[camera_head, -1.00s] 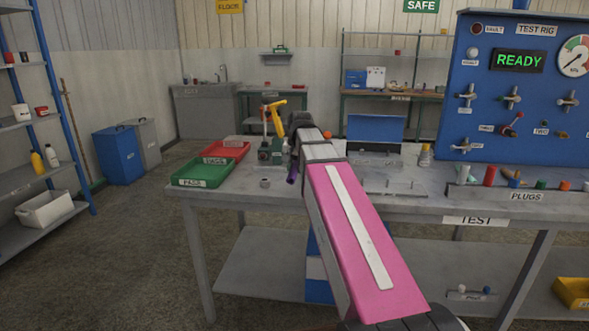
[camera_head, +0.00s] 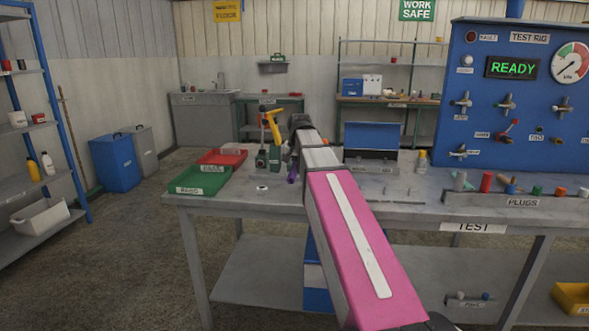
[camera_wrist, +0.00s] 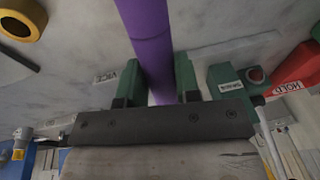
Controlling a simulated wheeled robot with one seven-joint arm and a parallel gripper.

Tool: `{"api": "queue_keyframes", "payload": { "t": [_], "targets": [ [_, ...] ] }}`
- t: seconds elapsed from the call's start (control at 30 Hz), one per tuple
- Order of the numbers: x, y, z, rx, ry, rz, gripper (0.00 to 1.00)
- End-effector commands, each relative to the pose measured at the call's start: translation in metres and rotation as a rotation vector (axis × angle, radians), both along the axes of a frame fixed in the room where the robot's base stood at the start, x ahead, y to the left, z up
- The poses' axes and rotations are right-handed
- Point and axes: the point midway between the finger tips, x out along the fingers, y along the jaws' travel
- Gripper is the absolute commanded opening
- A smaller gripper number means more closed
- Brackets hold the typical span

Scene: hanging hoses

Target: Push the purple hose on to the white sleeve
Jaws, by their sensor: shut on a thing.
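The purple hose (camera_wrist: 148,40) runs from the top edge of the wrist view down between the two green fingers of my gripper (camera_wrist: 157,82). My gripper is shut on it. In the head view a short bit of the purple hose (camera_head: 292,173) shows below my gripper, left of my arm, over the bench. My arm hides most of the gripper there. I cannot make out the white sleeve for certain in either view. A small pale ring (camera_head: 262,188) lies on the bench left of the hose, but I cannot tell what it is.
A green vice (camera_head: 268,158) and a yellow-handled tool (camera_head: 270,122) stand close left of my gripper. A green tray (camera_head: 200,180) and a red tray (camera_head: 222,156) lie further left. The blue test rig (camera_head: 515,95) and plug rack (camera_head: 520,202) are at right.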

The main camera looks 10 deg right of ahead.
Motion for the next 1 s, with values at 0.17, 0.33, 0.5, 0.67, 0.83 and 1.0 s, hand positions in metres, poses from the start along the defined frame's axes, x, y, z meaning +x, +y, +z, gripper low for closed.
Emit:
{"api": "queue_keyframes", "payload": {
  "t": [0.17,0.33,0.5,0.67,0.83,1.0],
  "targets": [
    [0.0000,0.0002,0.0001,0.000,0.000,0.000,0.06],
    [0.0000,0.0002,0.0001,0.000,0.000,0.000,0.06],
    [0.0008,-0.0001,0.0002,0.000,0.000,0.000,0.06],
    [0.0031,-0.0009,0.0006,0.000,0.000,0.000,0.06],
    [0.0058,-0.0019,0.0011,0.000,0.000,0.000,0.06],
    [0.0082,-0.0028,0.0015,0.000,0.000,0.000,0.06]
  ]
}}
